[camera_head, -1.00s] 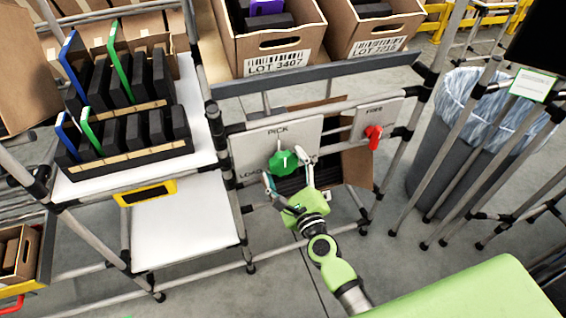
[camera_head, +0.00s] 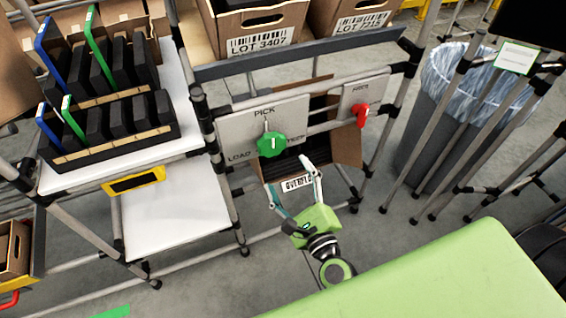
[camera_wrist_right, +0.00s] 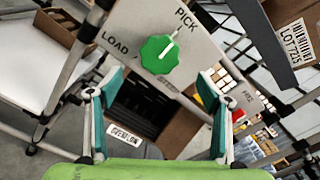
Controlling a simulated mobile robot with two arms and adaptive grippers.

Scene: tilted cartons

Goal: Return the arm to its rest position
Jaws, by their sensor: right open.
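My right gripper (camera_head: 293,178) is open and empty in the head view, below the front of the rack. Its two fingers also show spread apart in the right wrist view (camera_wrist_right: 158,115). Beyond them is a green knob (camera_head: 271,144) on a grey panel (camera_head: 235,128) marked PICK and LOAD. The knob also shows in the wrist view (camera_wrist_right: 159,54), apart from the fingers, with its white line near PICK. My left gripper is not in view.
A red switch (camera_head: 361,114) sits on a smaller panel at the right. A carton labelled OVERFLOW (camera_head: 346,152) stands low behind the panels. A grey bin (camera_head: 421,137) with a clear liner is at the right. Racks with black items (camera_head: 112,152) stand at the left.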

